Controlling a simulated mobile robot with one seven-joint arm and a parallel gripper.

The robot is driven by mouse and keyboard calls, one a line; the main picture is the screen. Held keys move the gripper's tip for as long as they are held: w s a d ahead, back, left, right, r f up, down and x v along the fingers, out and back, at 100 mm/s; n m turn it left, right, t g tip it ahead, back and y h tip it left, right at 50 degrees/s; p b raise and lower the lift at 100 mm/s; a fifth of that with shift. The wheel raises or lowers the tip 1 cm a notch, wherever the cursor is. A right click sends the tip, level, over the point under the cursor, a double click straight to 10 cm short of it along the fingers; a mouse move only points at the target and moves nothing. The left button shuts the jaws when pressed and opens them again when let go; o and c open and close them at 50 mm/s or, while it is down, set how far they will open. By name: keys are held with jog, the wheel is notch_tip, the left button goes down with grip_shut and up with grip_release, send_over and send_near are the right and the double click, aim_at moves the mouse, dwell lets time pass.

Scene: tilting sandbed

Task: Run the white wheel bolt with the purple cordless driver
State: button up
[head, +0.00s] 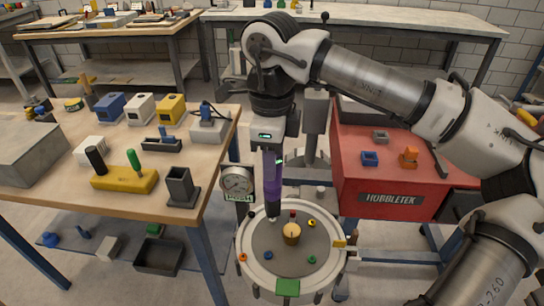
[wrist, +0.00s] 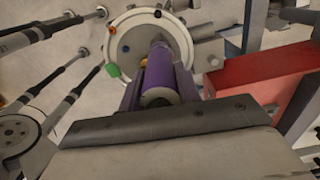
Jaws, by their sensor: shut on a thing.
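My gripper (head: 272,158) is shut on the purple cordless driver (head: 272,180), which points down over the left part of the round wheel plate (head: 265,236). In the wrist view the purple driver (wrist: 158,75) lies between my fingers, its nose over the disc. Its dark nose ends at a small pale spot, perhaps the white wheel bolt (head: 273,220); I cannot tell whether they touch. Other coloured bolts sit around the disc: red (head: 292,213), yellow (head: 312,223), green (head: 312,259), blue (head: 268,255) and orange (head: 243,257). A tan round hub (head: 291,234) stands in the middle.
A red toolbox (head: 390,185) is to the right. The wooden bench (head: 62,186) at left holds a yellow block (head: 124,179), a dark holder (head: 181,187) and several coloured boxes. A green block (head: 288,288) is on the plate's front rim.

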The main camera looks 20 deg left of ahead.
jog(key=shift+r+p, duration=2.15)
jog(key=shift+r, duration=0.85)
jog(key=shift+f, duration=0.1)
